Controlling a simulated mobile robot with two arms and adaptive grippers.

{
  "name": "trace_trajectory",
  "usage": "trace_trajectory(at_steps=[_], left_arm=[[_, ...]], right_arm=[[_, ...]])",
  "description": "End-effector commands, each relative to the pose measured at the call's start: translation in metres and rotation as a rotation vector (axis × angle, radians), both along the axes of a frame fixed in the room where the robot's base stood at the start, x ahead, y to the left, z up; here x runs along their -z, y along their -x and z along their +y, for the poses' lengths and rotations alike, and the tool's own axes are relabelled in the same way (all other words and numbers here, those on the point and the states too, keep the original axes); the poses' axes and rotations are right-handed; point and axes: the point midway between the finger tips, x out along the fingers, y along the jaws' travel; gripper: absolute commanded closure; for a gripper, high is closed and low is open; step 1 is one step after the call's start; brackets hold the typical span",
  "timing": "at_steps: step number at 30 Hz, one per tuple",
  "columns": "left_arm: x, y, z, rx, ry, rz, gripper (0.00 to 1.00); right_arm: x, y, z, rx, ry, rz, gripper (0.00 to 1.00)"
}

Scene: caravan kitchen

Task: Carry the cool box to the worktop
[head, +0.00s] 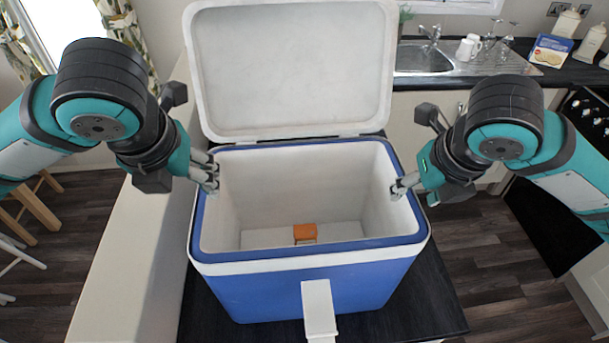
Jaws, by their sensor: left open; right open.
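The cool box (365,287) is blue with a white lining, and it stands on a dark surface right in front of me. Its white lid (290,70) is raised at the back. A small orange block (305,233) lies on the floor inside it. My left gripper (212,174) is open at the left rim of the box. My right gripper (399,188) is open at the right rim. Whether the fingers touch the walls is hard to tell. A white handle or latch piece (318,308) hangs at the front of the box.
The dark surface (435,300) under the box has a bare strip to the right. Wooden stools (35,207) stand at left.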

Motion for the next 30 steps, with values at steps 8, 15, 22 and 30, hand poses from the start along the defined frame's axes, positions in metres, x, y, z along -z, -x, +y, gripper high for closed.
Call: trace_trajectory(at_steps=[8, 15, 22, 30], left_arm=[[0.0, 0.0, 0.0, -0.001, 0.0, 0.0, 0.39], [0.0, 0.0, 0.0, -0.001, 0.0, 0.0, 0.39], [0.0, 0.0, 0.0, -0.001, 0.0, 0.0, 0.39], [0.0, 0.0, 0.0, 0.0, 0.0, 0.0, 0.39]], right_arm=[[-0.05, 0.02, -0.004, -0.002, 0.0, -0.003, 0.51], [-0.064, 0.027, -0.005, -0.001, 0.001, 0.001, 0.51], [-0.064, 0.027, -0.005, -0.001, 0.001, 0.001, 0.51], [-0.064, 0.026, -0.005, -0.001, 0.001, 0.001, 0.51]])
